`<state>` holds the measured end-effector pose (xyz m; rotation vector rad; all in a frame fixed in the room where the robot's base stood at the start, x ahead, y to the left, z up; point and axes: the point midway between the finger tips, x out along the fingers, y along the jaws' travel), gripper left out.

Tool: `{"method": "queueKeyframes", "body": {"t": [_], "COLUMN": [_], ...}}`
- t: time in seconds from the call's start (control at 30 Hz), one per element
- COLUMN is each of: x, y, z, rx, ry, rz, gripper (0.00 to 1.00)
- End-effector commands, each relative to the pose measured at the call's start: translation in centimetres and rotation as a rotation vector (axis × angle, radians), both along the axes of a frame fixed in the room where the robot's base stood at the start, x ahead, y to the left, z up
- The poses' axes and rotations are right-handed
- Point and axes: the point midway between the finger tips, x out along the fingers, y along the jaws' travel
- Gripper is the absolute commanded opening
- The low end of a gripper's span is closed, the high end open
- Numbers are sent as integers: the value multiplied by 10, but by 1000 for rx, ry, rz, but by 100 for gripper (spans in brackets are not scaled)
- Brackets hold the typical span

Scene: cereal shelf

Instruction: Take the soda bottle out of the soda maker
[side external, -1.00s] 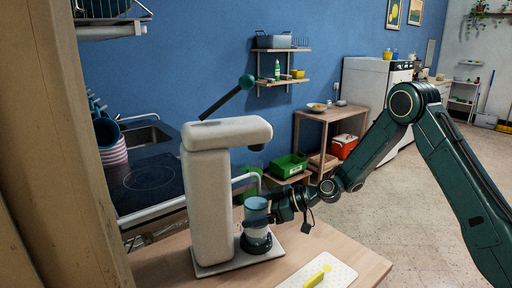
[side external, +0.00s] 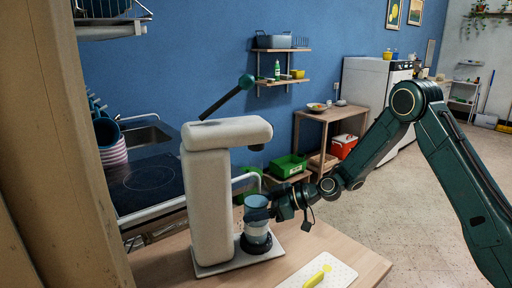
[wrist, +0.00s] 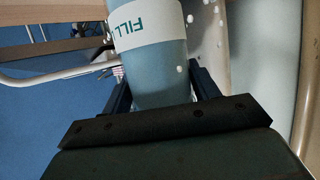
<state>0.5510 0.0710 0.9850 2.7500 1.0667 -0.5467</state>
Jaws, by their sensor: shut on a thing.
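The soda maker (side external: 210,190) is a tall white machine with a green-knobbed lever (side external: 228,97), standing on the wooden counter. The soda bottle (side external: 256,228) is blue with a white label and stands upright on the dark round base under the machine's head. A gap shows between the bottle's top and the head's nozzle. My gripper (side external: 262,213) reaches in from the right and is shut on the bottle's upper part. In the wrist view the bottle (wrist: 155,75) sits between my fingers (wrist: 162,95), its label reading "FILL".
A white cutting board (side external: 335,274) with a yellow item (side external: 318,276) lies at the counter's front, right of the machine. A black cooktop (side external: 150,180) and sink are behind left. Open floor lies to the right.

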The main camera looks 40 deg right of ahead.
Motion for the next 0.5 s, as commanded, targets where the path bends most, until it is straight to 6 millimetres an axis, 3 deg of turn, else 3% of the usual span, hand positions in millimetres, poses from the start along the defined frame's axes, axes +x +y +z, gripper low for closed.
{"method": "queueKeyframes", "body": {"t": [0.33,0.5], "x": [1,-22], "y": [0,-22], "z": [34,31], "rx": [0,3], "ry": [-8,-2], "rz": [0,-6], "gripper": [29,29]}}
